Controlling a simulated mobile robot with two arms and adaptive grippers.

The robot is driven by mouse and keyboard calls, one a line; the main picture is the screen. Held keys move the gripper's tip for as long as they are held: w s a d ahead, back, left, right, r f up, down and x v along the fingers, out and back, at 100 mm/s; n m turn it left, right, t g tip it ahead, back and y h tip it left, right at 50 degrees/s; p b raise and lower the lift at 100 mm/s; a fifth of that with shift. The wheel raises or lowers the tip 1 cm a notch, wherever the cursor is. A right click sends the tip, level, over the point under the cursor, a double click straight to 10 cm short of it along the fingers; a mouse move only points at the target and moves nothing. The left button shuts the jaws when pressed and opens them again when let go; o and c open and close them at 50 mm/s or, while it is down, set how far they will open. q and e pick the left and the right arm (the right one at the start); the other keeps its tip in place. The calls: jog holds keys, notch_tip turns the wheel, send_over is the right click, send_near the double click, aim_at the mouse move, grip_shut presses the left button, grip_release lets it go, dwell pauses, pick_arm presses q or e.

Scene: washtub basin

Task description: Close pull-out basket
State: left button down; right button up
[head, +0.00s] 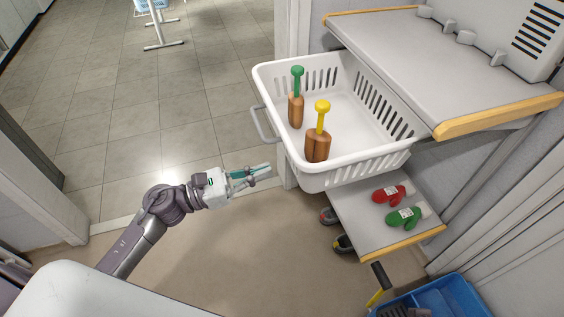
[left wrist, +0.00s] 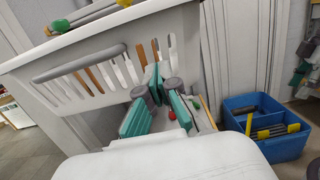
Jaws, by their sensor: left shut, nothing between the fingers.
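The white slotted pull-out basket (head: 345,168) stands out to the left from beneath the grey upper worktop. A grey handle (head: 265,125) is on its left end; in the left wrist view the handle (left wrist: 80,63) crosses the slotted wall. My left gripper (head: 267,171) is shut and empty, below and apart from the handle, in front of the basket's end. In the left wrist view its fingertips (left wrist: 156,76) meet before the basket wall. My right gripper is not visible.
The worktop (head: 420,50) has a wooden front edge. A lower shelf (head: 365,220) holds red (head: 391,193) and green (head: 408,217) items. A blue divided bin (head: 450,300) stands at bottom right. The floor left of the basket is open.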

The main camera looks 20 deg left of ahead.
aim_at(293, 162)
pick_arm(q)
jog(key=x, duration=0.4)
jog(key=shift+w+d, duration=0.2)
jog(key=shift+d, duration=0.15)
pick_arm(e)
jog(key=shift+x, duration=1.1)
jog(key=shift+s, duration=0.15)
